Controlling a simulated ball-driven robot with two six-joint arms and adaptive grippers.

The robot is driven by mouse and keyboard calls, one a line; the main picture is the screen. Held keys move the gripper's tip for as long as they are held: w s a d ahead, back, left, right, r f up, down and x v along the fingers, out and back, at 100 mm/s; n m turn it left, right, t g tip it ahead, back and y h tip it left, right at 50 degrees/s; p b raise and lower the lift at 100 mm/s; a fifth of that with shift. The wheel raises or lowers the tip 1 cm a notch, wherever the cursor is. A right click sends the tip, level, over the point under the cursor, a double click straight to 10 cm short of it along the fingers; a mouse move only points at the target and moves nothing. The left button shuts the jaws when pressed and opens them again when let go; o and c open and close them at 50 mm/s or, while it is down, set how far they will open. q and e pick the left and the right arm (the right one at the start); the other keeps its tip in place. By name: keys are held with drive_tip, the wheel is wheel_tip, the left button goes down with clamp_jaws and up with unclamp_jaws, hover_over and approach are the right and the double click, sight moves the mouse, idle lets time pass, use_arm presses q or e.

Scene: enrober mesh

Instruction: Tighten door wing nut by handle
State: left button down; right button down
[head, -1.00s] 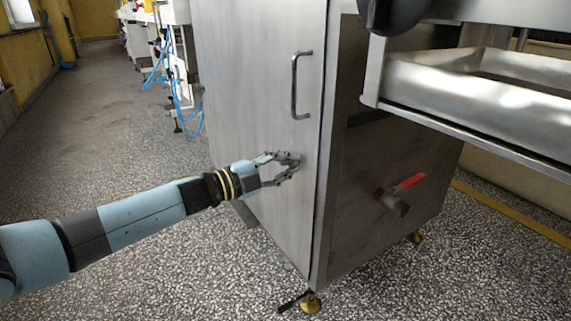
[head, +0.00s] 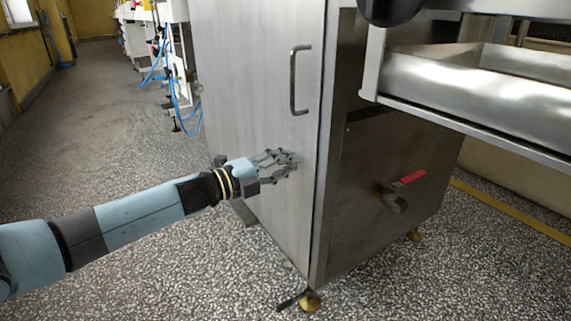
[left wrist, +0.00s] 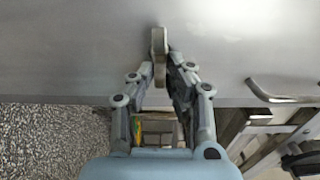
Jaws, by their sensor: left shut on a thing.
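The tall steel cabinet door (head: 262,70) faces me, with a bar handle (head: 293,80) on its upper right part. The same handle shows at the right of the left wrist view (left wrist: 282,96). My left gripper (head: 292,160) is at the door's right side, below the handle. In the left wrist view, its fingers (left wrist: 160,78) are shut on the lower end of a small grey wing nut (left wrist: 159,42) that stands against the door. In the head view the fingers hide the nut. My right gripper is not in view.
A red-handled valve (head: 408,179) sticks out of the cabinet's right side panel. A steel tray (head: 480,90) overhangs at the upper right, near a dark rounded part (head: 390,10). Speckled floor (head: 130,170) is open at the left. Brass feet (head: 310,302) support the cabinet.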

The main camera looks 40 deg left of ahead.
use_arm(q)
drive_tip(key=shift+s+f, duration=0.15)
drive_tip(key=shift+f, duration=0.15)
drive_tip(key=c, duration=1.4)
unclamp_jaws()
drive_tip(key=shift+o, duration=0.2)
drive_tip(key=shift+r, duration=0.1)
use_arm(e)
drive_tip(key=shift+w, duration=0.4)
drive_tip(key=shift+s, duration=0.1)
use_arm(q)
drive_tip(key=v, duration=1.1)
drive_tip(key=shift+s+a, duration=0.15)
drive_tip(key=shift+s, duration=0.25)
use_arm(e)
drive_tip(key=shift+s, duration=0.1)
